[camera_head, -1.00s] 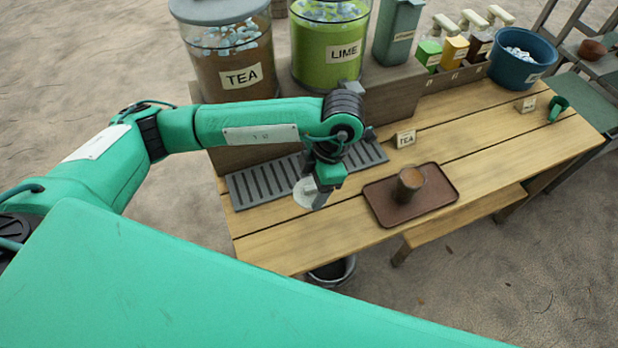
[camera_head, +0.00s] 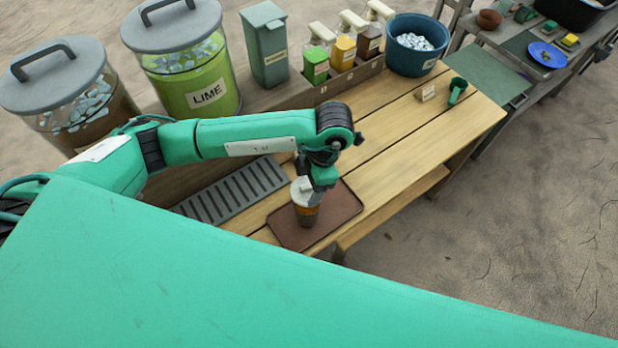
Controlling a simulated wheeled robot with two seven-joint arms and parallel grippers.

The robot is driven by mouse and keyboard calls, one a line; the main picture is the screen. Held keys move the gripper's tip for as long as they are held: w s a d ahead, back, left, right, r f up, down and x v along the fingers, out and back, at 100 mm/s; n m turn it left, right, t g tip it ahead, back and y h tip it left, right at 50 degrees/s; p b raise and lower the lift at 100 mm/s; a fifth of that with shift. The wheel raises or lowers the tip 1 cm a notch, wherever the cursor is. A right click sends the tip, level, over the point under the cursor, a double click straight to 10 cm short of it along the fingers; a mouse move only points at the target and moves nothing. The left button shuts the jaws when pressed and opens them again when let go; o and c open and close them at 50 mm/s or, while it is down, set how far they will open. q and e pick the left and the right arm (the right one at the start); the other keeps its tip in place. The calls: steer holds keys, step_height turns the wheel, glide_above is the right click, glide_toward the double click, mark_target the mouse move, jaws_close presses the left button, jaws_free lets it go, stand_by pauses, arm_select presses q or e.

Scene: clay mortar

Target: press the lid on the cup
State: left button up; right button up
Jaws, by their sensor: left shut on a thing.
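The brown cup (camera_head: 307,213) stands upright on a dark brown tray (camera_head: 338,211) on the wooden table. My left gripper (camera_head: 312,184) is directly above the cup, pointing down. It is shut on the pale, whitish lid (camera_head: 301,190), which is at the cup's top. I cannot tell whether the lid is seated on the rim or just above it. The fingers hide part of the lid. My right gripper is not in view.
A slotted grey drip grate (camera_head: 232,190) lies left of the tray. Large lidded jars, one a green LIME jar (camera_head: 200,90), stand behind. Bottles and a blue tub (camera_head: 416,46) stand at the back. A green scoop-like object (camera_head: 457,91) lies right. The table right of the tray is clear.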

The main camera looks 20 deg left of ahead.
arm_select(q)
steer(key=shift+f+b, duration=0.3)
steer(key=shift+f, duration=0.45)
steer(key=shift+f+b, duration=1.5)
steer(key=shift+f, duration=0.65)
steer(key=shift+b, duration=0.45)
steer(key=shift+f+b, duration=0.15)
steer(key=shift+b, duration=0.2)
steer(key=shift+b, duration=0.3)
stand_by(0.5)
